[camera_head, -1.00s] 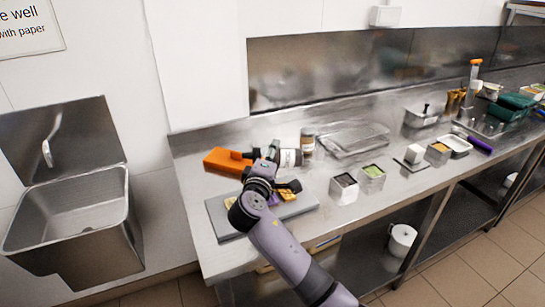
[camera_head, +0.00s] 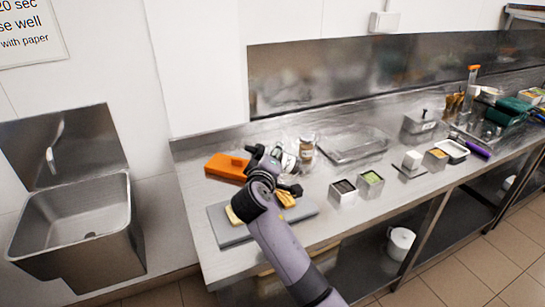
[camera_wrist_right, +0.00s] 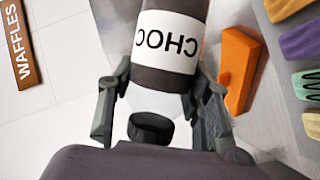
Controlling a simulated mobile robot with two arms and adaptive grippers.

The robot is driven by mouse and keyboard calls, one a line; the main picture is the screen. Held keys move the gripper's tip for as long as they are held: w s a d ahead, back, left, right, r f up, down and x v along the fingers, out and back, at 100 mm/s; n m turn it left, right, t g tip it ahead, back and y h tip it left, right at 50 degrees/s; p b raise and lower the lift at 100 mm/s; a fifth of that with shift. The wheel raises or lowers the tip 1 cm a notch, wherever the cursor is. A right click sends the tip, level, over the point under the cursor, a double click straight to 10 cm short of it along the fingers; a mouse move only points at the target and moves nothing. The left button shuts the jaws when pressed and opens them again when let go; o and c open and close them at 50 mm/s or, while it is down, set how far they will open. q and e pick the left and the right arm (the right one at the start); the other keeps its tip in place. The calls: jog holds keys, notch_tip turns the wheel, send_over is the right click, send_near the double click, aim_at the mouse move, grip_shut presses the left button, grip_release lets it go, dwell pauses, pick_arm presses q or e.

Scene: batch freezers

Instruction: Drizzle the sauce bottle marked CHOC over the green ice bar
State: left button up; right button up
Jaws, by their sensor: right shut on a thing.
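My right gripper (camera_wrist_right: 160,78) is shut on the CHOC sauce bottle (camera_wrist_right: 166,44) in the right wrist view. The bottle has a dark body, a white label reading upside down, a clear part and a black end (camera_wrist_right: 152,128) toward the bottom of the picture. In the head view my right gripper (camera_head: 272,165) is above the counter behind the grey board (camera_head: 228,238). There the arm hides the green bar. My left gripper is out of view.
An orange block (camera_head: 226,166) lies left of the gripper. A brown jar (camera_head: 307,148) stands close on its right. A clear tray (camera_head: 353,144) and small metal tubs (camera_head: 343,192) stand farther right. A sink (camera_head: 78,215) is at the left.

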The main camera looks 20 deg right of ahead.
aim_at(272, 147)
jog(key=shift+r+m+y+p, duration=0.6)
jog(key=shift+r+m+p, duration=0.35)
jog(key=shift+m+p, duration=0.1)
jog(key=shift+r+m, duration=0.15)
jog(key=shift+m, duration=0.1)
jog(key=shift+y+p, duration=0.3)
jog(key=shift+p, duration=0.05)
jog(key=shift+r+m+p, duration=0.2)
jog(key=shift+m+p, duration=0.25)
jog(key=shift+m, duration=0.05)
jog(key=shift+r+m+y+p, duration=0.35)
jog(key=shift+m+y+p, duration=0.4)
jog(key=shift+m+p, duration=0.25)
jog(key=shift+r+m+y+p, duration=0.35)
jog(key=shift+m+y+p, duration=0.5)
jog(key=shift+p, duration=0.25)
jog(key=shift+r+m+y+p, duration=0.1)
jog(key=shift+m+y+p, duration=0.25)
jog(key=shift+m, duration=0.2)
